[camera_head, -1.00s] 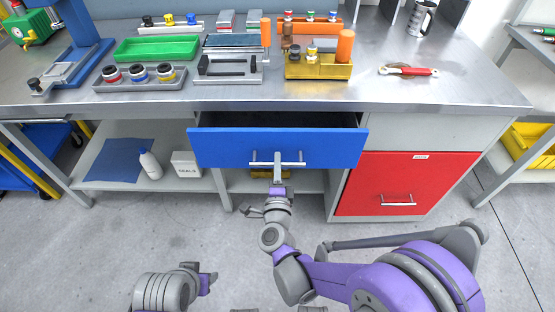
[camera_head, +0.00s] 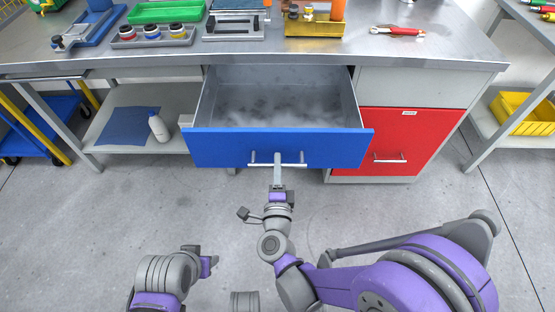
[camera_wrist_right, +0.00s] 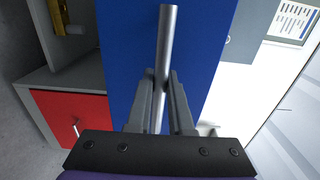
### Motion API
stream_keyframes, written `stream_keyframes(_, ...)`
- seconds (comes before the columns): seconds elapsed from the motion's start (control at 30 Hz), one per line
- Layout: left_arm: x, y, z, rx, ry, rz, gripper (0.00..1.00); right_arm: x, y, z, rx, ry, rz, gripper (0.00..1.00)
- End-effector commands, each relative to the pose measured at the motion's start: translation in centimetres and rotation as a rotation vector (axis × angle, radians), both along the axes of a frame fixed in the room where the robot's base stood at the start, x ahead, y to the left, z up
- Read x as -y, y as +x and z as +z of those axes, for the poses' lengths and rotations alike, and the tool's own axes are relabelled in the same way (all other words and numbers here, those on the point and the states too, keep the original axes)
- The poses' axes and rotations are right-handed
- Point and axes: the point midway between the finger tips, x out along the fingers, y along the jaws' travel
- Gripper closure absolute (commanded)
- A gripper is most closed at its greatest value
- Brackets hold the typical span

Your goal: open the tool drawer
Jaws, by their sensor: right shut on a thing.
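The blue-fronted tool drawer (camera_head: 225,148) is pulled well out from under the workbench, and its grey inside shows bare in the head view. Its silver bar handle (camera_head: 293,164) runs across the front. My right gripper (camera_head: 277,165) is shut on the middle of the handle. In the right wrist view the two fingers (camera_wrist_right: 162,95) lie on either side of the bar (camera_wrist_right: 167,40), with the blue front (camera_wrist_right: 215,50) behind. My left gripper (camera_head: 205,262) is low at the left, away from the bench; its fingers are not clear.
A red cabinet door (camera_head: 400,140) is shut at the right of the drawer. A white bottle (camera_head: 158,127) stands on the lower shelf at left. Trays and tools, including a red-handled tool (camera_head: 397,30), lie on the bench top (camera_head: 440,45). The floor in front is clear.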

Motion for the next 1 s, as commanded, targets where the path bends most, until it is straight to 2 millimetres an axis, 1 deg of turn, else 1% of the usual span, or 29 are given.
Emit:
stream_keyframes(0.43,0.0,0.01,0.0,0.0,0.0,0.0,0.5,-0.01,-0.25,0.04,0.001,-0.001,0.0,1.0)
stream_keyframes(0.47,0.0,0.01,0.0,0.0,0.0,0.0,0.5,-0.02,-0.24,0.04,0.001,-0.001,0.0,0.75)
stream_keyframes(0.6,0.0,0.0,0.0,0.0,0.0,0.0,0.5,-0.01,-0.24,0.03,0.001,-0.001,0.0,0.51)
stream_keyframes(0.87,0.0,0.0,0.0,0.0,0.0,0.0,0.5,-0.01,-0.25,0.02,0.001,-0.001,0.0,0.51)
stream_keyframes(1.0,0.0,-0.01,0.09,0.0,0.0,0.0,0.5,-0.07,-1.1,0.04,0.001,-0.001,0.001,0.51)
